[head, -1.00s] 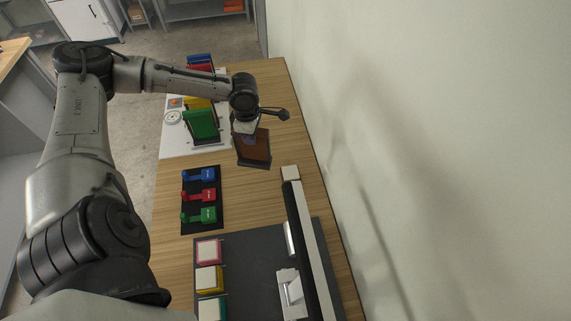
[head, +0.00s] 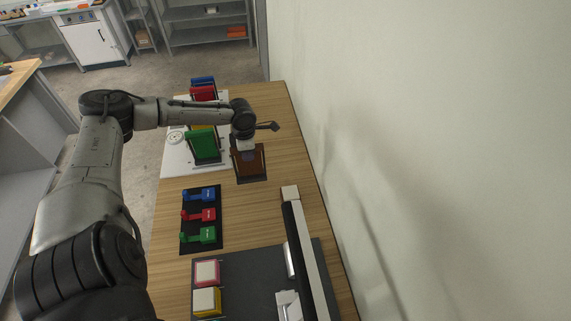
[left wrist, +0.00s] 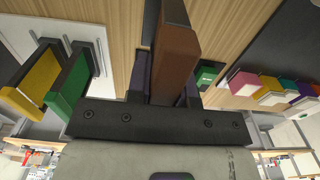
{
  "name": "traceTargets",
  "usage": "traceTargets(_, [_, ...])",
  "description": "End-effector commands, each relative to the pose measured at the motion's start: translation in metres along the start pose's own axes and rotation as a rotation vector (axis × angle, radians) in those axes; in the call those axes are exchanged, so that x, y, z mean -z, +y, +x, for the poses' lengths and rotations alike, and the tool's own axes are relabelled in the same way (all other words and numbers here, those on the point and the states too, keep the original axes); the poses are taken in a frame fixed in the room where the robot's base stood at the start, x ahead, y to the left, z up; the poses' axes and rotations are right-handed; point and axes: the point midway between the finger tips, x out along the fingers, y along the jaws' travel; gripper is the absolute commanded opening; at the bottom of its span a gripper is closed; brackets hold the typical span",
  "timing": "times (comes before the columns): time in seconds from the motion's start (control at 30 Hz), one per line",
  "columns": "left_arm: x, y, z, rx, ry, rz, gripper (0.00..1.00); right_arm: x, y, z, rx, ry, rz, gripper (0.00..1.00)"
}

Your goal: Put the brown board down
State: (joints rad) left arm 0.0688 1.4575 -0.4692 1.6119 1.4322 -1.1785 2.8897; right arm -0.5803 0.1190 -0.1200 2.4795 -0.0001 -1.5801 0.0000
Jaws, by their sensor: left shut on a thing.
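The brown board (head: 251,162) hangs upright below my left gripper (head: 246,146), over the wooden table to the right of the green board. My left gripper is shut on it. In the left wrist view the brown board (left wrist: 177,55) is pinched between the dark fingers of the left gripper (left wrist: 163,85), with a dark edge along its far side. I cannot tell whether its lower edge touches the table. My right gripper is not in view.
A green board (head: 203,146) and several other coloured boards stand on a white panel (head: 180,158) to the left. A black mat (head: 208,240) holds blue, red and green clamp-like pieces. A dark plate (head: 245,270) carries coloured blocks and a long rail. Bare wood (head: 255,210) lies in front. A wall is on the right.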

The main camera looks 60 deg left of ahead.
Motion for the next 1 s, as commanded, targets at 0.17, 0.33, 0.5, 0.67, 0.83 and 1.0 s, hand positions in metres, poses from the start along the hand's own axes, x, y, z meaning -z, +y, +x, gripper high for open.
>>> traceTargets(0.17, [-0.035,0.000,-0.002,0.001,-0.010,-0.001,0.00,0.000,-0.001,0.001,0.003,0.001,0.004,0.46])
traceTargets(0.33, [-0.067,-0.001,-0.003,0.002,-0.008,0.000,0.00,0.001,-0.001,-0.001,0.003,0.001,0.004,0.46])
traceTargets(0.5, [-0.102,-0.001,-0.004,0.001,-0.007,0.000,0.00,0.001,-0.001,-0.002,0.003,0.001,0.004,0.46])
traceTargets(0.67, [-0.130,-0.001,-0.003,0.000,-0.005,0.001,0.00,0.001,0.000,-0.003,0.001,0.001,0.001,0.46])
traceTargets(0.83, [-0.125,0.000,0.022,-0.001,0.002,0.001,0.00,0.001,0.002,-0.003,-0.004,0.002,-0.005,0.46])
traceTargets(1.0, [-0.125,0.000,0.029,-0.001,0.000,0.000,0.00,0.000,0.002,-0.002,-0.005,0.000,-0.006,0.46])
